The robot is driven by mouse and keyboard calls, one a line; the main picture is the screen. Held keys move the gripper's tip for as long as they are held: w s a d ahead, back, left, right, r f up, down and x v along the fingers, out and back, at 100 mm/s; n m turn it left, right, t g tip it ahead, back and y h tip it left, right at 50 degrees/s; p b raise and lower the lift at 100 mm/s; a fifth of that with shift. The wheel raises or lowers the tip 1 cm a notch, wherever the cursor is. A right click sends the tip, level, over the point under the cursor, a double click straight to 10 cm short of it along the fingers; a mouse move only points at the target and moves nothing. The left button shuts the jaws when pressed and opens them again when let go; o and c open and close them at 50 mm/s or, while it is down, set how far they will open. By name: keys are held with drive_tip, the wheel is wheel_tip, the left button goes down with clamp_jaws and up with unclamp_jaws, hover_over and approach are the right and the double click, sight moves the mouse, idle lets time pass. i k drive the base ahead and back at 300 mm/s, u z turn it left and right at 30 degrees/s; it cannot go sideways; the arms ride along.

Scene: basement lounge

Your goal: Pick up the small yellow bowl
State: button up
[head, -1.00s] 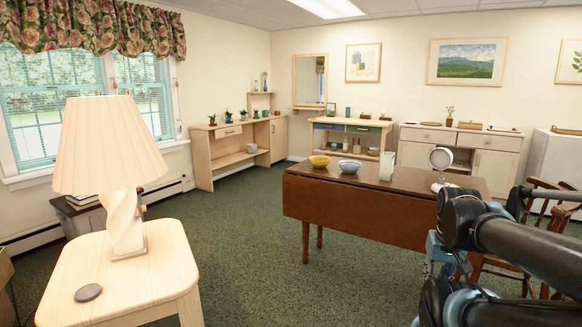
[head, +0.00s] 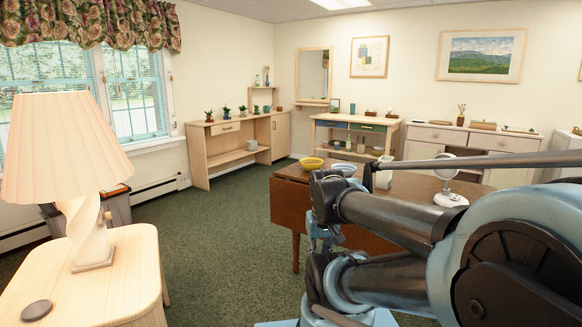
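The small yellow bowl (head: 311,163) sits on the far left part of the brown drop-leaf table (head: 289,205). A blue-grey bowl (head: 343,169) stands close to its right, partly hidden by my arm. My arm now reaches across the right and middle of the view, in front of the table. My gripper (head: 322,240) seems to hang at the arm's far end, low before the table's front leaf and apart from the bowl. It is small and partly hidden, so its fingers are not clear.
A pale side table (head: 110,275) with a lamp (head: 72,165) and a dark disc (head: 36,310) stands at the near left. A white round-headed object (head: 449,175) and a light upright container (head: 384,174) are on the brown table. Green carpet (head: 225,225) is open between the tables.

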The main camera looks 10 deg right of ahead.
sight(312, 165)
drive_tip(key=z, duration=0.25)
drive_tip(key=i, duration=0.9)
drive_tip(key=z, duration=0.7)
drive_tip(key=i, duration=0.3)
drive_tip(key=z, duration=0.3)
